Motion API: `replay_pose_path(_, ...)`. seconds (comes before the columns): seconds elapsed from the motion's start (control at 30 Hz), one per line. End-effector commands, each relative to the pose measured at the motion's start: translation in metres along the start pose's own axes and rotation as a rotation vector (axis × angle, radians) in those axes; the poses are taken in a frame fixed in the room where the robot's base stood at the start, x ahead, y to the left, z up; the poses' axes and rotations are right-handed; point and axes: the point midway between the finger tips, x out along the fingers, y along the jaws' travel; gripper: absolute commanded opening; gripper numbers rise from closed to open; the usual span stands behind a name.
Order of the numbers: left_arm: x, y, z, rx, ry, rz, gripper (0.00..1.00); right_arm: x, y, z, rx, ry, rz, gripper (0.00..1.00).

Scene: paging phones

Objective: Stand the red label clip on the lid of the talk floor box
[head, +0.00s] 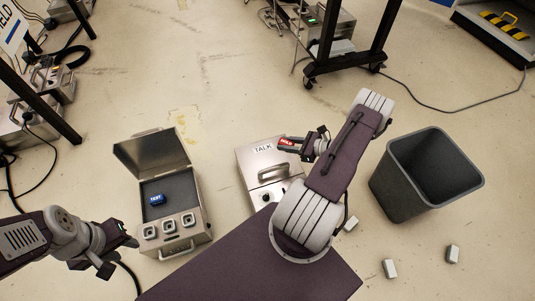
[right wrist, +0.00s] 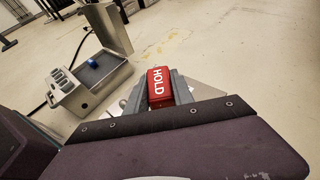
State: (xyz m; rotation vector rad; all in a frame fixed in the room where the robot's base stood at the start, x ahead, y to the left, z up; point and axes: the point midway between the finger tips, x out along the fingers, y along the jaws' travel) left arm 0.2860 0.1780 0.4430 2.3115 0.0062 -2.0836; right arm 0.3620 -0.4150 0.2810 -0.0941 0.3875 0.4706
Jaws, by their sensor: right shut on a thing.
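The red label clip (head: 287,142), lettered HOLD, is held in my right gripper (head: 290,145). It fills the space between the two grey fingers in the right wrist view (right wrist: 160,87). In the head view, the clip and fingers overlap the far right part of the talk floor box's lid (head: 257,160). The box is a metal case marked TALK, and its lid is shut. I cannot tell whether the clip touches the lid. In the right wrist view, the gripper mostly hides the box. My left gripper (head: 120,254) is at lower left, away from the clip; its finger opening is unclear.
An open metal case (head: 181,235) with a blue TEST clip (head: 157,199) inside stands left of the talk box. A grey bin (head: 427,172) stands to the right. Small pale blocks (head: 390,268) lie on the floor. A wheeled stand (head: 345,62) is behind.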

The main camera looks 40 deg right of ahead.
Motion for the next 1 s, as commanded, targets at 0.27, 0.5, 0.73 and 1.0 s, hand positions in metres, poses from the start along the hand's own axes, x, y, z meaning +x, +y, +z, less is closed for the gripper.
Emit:
replay_pose_path(0.27,0.041,-0.001,0.004,0.000,0.000,0.000,0.36,0.056,-0.009,-0.019,-0.003,0.000,0.007,0.00)
replay_pose_path(0.5,0.082,-0.002,0.009,0.000,0.000,0.000,0.36,0.120,-0.024,-0.026,-0.004,0.000,0.003,0.00)
replay_pose_path(0.73,0.085,-0.002,0.009,0.000,0.000,0.000,0.36,0.133,-0.028,-0.021,0.000,0.000,0.000,0.00)
replay_pose_path(1.0,0.126,-0.002,0.013,0.000,0.000,0.000,0.36,0.149,-0.028,-0.061,0.000,0.000,0.000,0.00)
